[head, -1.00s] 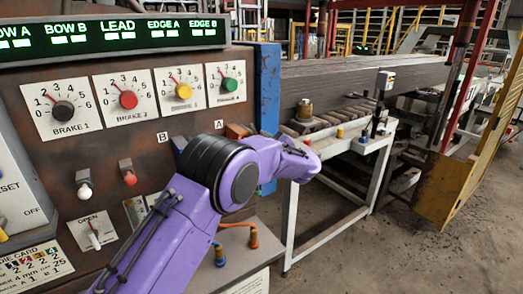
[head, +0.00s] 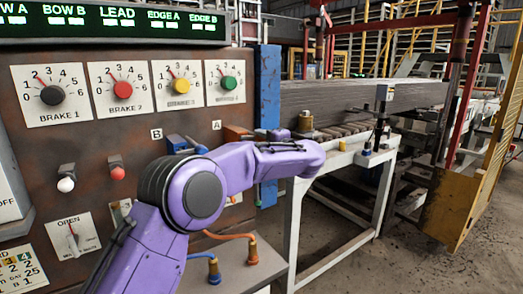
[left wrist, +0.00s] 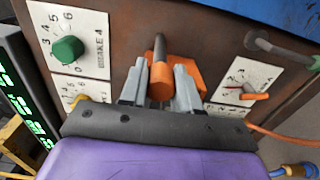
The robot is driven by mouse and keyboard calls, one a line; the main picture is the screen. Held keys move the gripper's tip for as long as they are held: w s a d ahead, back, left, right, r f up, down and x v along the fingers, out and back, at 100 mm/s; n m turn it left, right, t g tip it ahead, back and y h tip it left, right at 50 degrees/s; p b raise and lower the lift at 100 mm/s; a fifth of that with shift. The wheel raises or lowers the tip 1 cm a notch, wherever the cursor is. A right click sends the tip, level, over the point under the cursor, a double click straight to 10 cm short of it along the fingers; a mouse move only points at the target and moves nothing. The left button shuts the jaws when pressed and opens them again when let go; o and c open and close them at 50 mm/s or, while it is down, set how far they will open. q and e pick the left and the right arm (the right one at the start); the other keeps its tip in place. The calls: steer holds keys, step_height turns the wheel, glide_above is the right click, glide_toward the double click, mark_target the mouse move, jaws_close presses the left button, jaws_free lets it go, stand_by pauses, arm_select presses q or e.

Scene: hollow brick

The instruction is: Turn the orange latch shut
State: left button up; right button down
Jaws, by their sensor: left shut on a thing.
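The orange latch (head: 236,133) shows as a small orange piece under plate A on the brown panel, partly behind my left arm. In the left wrist view, its orange handle (left wrist: 161,91) is between the two grey fingers of my left gripper (left wrist: 160,70), which is shut on it. An orange block (left wrist: 188,62) sits behind the fingers, and a dark rod end (left wrist: 159,45) sticks up between them. In the head view my purple left arm crosses in front of the panel, and its fingers are hidden. My right gripper is not in view.
A blue latch (head: 182,143) is under plate B, left of the orange one. Dials (head: 123,89) line the panel above. Orange and blue hoses (head: 240,239) rise from a ledge below. A blue post (head: 267,90) and a white-framed table (head: 345,160) are to the right.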

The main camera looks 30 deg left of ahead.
arm_select(q)
steer(key=shift+n+b, duration=0.9)
steer(key=shift+n, duration=0.1)
steer(key=o, duration=0.8)
steer(key=shift+c, duration=0.2)
steer(key=shift+d, duration=0.1)
steer(key=shift+d, duration=0.2)
steer(key=b+v, duration=0.2)
steer(key=v, duration=0.8)
steer(key=shift+b, duration=0.4)
